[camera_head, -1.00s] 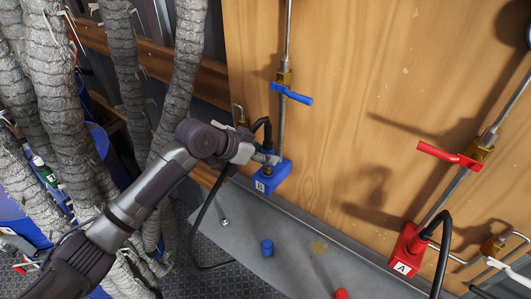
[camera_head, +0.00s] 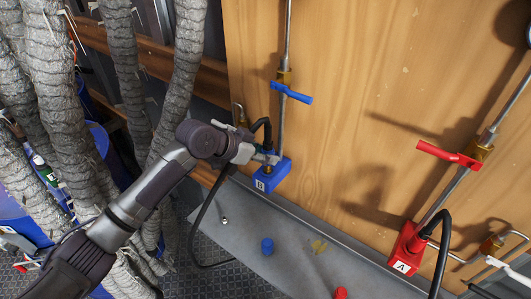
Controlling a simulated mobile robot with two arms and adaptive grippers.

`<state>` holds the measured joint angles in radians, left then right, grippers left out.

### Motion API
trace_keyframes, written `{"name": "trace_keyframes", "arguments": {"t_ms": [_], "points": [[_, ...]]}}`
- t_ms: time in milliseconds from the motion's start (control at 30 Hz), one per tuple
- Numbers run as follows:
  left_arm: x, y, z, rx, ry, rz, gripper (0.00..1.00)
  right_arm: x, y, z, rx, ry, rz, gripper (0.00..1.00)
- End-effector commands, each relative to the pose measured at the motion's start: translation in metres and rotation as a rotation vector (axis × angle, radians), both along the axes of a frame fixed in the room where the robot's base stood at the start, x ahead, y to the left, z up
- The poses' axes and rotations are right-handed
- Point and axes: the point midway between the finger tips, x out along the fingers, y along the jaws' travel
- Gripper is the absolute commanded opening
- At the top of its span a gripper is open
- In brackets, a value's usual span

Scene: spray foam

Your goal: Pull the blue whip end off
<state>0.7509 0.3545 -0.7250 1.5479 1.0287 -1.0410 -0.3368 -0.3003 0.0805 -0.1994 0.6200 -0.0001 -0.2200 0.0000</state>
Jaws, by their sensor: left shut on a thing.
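The blue block marked B (camera_head: 274,178) sits at the foot of a metal pipe on the wooden panel. A black whip hose (camera_head: 266,127) arches up and ends at this block. My left gripper (camera_head: 268,157) is at the top of the blue block, shut on the whip end there. The fingers hide most of the whip end, and I cannot tell whether it is seated in the block. My right gripper is not in view.
A blue valve handle (camera_head: 291,93) is above the block. The red block marked A (camera_head: 408,249) and a red handle (camera_head: 449,155) are at right. Wrapped hoses (camera_head: 125,75) crowd the left.

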Motion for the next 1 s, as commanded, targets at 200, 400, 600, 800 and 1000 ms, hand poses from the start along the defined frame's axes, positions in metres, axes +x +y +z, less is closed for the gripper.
{"name": "trace_keyframes", "arguments": {"t_ms": [200, 400, 600, 800, 1000], "points": [[0.000, 0.000, -0.005, -0.001, -0.001, 0.000, 0.00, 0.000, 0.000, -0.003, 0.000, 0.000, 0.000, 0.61], [0.000, 0.000, -0.010, 0.000, -0.001, -0.001, 0.00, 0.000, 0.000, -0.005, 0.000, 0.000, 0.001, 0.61], [0.000, 0.000, -0.014, -0.001, -0.002, -0.001, 0.00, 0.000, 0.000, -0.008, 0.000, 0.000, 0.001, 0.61], [0.000, 0.000, -0.018, -0.001, -0.002, -0.001, 0.00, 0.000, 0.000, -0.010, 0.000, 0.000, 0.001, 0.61], [0.000, 0.000, -0.023, -0.001, -0.002, -0.001, 0.00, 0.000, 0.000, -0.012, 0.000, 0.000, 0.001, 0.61]]}}
